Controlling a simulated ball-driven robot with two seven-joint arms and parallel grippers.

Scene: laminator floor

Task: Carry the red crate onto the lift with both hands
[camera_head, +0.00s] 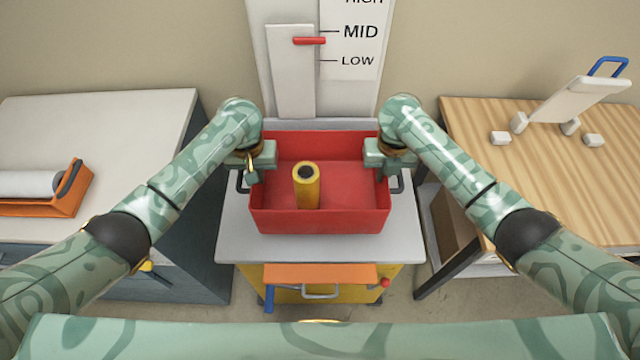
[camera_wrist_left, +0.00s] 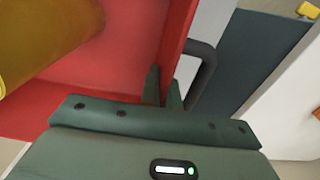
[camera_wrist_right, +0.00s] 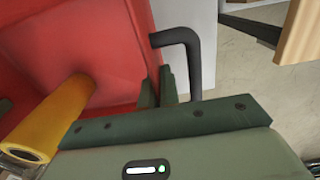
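The red crate (camera_head: 320,220) is over the pale platform (camera_head: 400,235) of the lift in the head view. I cannot tell whether it rests on it or hangs just above. A yellow roll (camera_head: 307,190) with a dark core stands inside the crate, left of centre. My left gripper (camera_head: 254,172) is at the crate's left side wall; in the left wrist view its fingers (camera_wrist_left: 164,88) straddle the wall beside the dark handle (camera_wrist_left: 203,75). My right gripper (camera_head: 386,172) is at the right wall; its fingers (camera_wrist_right: 158,88) straddle that wall beside another handle (camera_wrist_right: 190,60). Both look closed on the walls.
Behind the platform, a scale reads LOW, MID and HIGH, with a red pointer (camera_head: 309,41) near MID. A white-topped cabinet (camera_head: 120,115) with an orange roll holder (camera_head: 50,205) is left. A wooden table (camera_head: 520,180) with a white stand (camera_head: 580,100) is right.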

